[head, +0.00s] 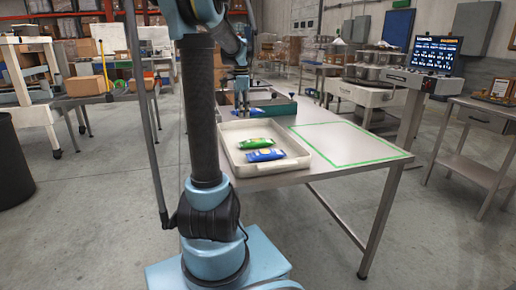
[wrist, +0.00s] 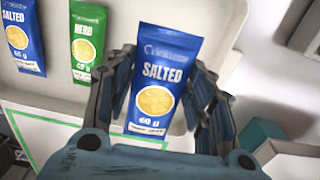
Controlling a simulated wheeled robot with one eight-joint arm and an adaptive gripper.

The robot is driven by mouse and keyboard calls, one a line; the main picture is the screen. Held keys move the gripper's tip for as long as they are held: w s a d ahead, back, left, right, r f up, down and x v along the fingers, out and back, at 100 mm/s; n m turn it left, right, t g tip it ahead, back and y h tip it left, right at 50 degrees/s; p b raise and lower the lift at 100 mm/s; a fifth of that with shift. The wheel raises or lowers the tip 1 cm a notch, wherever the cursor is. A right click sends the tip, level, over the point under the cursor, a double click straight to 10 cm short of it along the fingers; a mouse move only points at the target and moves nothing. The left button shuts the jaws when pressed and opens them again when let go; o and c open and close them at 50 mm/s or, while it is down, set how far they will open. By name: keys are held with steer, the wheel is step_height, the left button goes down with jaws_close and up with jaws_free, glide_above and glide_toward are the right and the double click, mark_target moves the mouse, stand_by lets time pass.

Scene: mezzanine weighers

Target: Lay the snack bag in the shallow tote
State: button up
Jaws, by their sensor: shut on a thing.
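My gripper (head: 241,98) is shut on a blue snack bag (wrist: 162,55), marked SALTED, which stands between its fingers in the wrist view. In the head view only a bit of blue shows below the fingers, beyond the tote's far side. The shallow tote (head: 264,172) is pale and sits on the steel table. A green bag (head: 256,143) and another blue bag (head: 265,155) lie side by side in it. In the wrist view the tote's wall (wrist: 228,28) shows behind the held bag; the gap between them is unclear.
A green outlined rectangle (head: 350,145) on the table, right of the tote, is empty. A teal block (head: 284,107) stands behind the tote. A screen on a stand (head: 436,55) and a side table (head: 476,115) are at the right.

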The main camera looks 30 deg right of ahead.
mark_target(245, 137)
steer(key=shift+s+d, duration=0.2)
steer(key=shift+d, duration=0.2)
steer(key=shift+f, duration=0.15)
step_height(245, 137, down, 10)
steer(key=shift+s+d+r, duration=0.1)
stand_by(0.4)
steer(key=o, duration=1.1)
steer(key=shift+c, duration=0.2)
step_height(245, 137, up, 12)
steer(key=shift+r, duration=0.1)
